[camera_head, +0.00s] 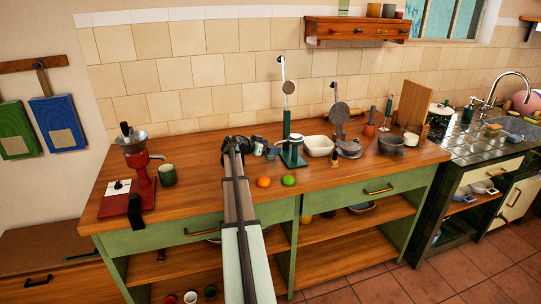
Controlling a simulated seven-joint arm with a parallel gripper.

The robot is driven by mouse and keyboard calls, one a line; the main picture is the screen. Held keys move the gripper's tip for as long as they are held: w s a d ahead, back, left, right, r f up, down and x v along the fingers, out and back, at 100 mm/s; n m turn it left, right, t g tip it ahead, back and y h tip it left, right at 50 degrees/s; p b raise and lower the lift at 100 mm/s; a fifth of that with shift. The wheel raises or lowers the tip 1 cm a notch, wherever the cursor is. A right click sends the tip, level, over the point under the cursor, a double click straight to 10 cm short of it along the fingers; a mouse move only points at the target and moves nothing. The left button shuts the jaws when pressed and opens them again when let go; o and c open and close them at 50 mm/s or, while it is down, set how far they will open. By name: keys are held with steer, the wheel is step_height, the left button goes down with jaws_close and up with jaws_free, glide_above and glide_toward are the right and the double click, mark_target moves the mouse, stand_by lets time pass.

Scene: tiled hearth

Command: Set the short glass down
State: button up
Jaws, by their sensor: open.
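My arm reaches from the bottom of the view over the wooden counter (330,182). My gripper (272,152) is at its far end, just left of a green stand (293,153) with a tall post. My gripper is small and dark here, and its jaws are open. I cannot make out a short glass with certainty. It may be hidden by the arm and gripper or too small to tell. A dark green mug (168,174) stands upright on the counter left of my arm.
An orange (264,182) and a green fruit (288,180) lie in front of my gripper. A white bowl (319,146) is right of the stand. A red grinder (142,175) stands at the left.

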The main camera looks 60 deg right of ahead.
steer(key=shift+s+d+f, duration=0.2)
steer(key=shift+d, duration=0.3)
steer(key=c, duration=1.2)
